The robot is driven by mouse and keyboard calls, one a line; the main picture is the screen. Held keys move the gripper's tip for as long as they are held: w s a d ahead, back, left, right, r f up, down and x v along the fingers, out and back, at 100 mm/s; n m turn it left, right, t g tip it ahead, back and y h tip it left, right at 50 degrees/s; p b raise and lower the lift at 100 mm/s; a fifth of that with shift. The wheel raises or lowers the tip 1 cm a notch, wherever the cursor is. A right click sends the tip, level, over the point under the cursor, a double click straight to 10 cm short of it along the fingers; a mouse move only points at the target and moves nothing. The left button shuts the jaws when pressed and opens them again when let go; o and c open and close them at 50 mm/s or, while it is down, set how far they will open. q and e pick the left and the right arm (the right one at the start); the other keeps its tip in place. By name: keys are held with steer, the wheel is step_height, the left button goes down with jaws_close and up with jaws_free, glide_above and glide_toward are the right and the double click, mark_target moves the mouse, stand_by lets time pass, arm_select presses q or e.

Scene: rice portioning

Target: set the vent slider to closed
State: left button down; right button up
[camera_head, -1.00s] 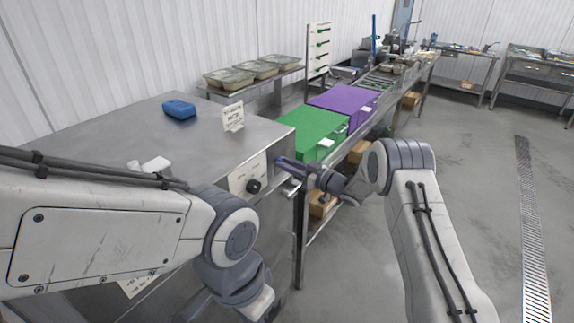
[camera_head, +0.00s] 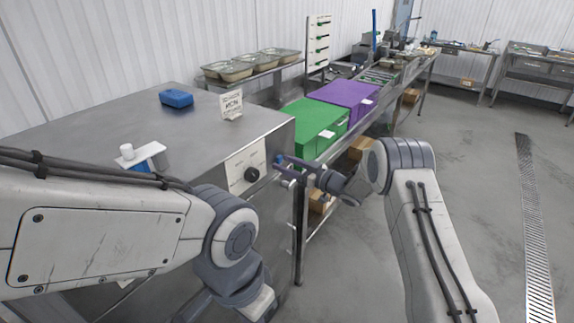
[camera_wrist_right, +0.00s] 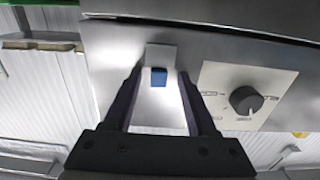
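In the right wrist view, a small blue tab (camera_wrist_right: 158,76), apparently the vent slider, sits near the upper end of a pale upright strip (camera_wrist_right: 162,53) on the steel cabinet front. My right gripper (camera_wrist_right: 157,85) is open, with its two dark fingers apart on either side of the strip. The tab shows between them; whether they touch it I cannot tell. In the head view the right gripper (camera_head: 283,163) is at the cabinet's front right corner, beside the black dial (camera_head: 251,174), and hides the slider. My left arm crosses the lower left; its gripper is out of view.
Green (camera_head: 307,127) and purple (camera_head: 345,97) boxes stand behind the right gripper. Open floor (camera_head: 465,180) lies to the right.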

steer(key=b+v, duration=0.3)
steer(key=v, duration=0.7)
steer(key=shift+s+d+b, duration=0.15)
steer(key=shift+d+b, duration=0.05)
steer(key=shift+b, duration=0.1)
